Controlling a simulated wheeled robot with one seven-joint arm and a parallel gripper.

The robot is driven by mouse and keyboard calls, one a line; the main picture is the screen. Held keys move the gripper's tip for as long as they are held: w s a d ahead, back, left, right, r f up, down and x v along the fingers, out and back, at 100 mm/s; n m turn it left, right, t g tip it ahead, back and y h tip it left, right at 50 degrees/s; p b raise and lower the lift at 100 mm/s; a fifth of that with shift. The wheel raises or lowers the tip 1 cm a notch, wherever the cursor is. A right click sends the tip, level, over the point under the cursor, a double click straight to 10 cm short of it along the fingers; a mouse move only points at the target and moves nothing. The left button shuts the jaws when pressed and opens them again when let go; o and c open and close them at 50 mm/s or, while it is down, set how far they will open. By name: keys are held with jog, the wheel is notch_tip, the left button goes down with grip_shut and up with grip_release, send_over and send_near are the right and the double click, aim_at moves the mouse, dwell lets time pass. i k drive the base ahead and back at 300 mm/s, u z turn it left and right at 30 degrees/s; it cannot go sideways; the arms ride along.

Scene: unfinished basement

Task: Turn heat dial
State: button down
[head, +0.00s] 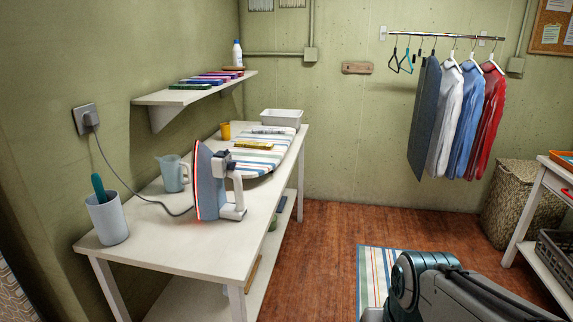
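A blue-grey and white iron (207,185) with a red-orange edge stands upright on the white table (185,235) at the left. Its soleplate faces left, and a reddish glow shows near its foot. Its cord (135,192) runs to a plug in the wall socket (86,119). I cannot make out the heat dial on the iron at this size. My arm shows at the bottom right, well to the right of the table; its gripper is not in view.
A grey cup (106,219), a jug (174,174) and a striped ironing board (262,160) are close around the iron. A shelf (193,93) overhangs the table's back. Clothes hang from a rail (445,36).

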aim_at(231, 166)
jog(key=z, duration=0.5)
jog(key=i, duration=1.5)
jog(key=u, duration=1.4)
jog(key=i, duration=0.65)
jog(key=u, duration=0.7)
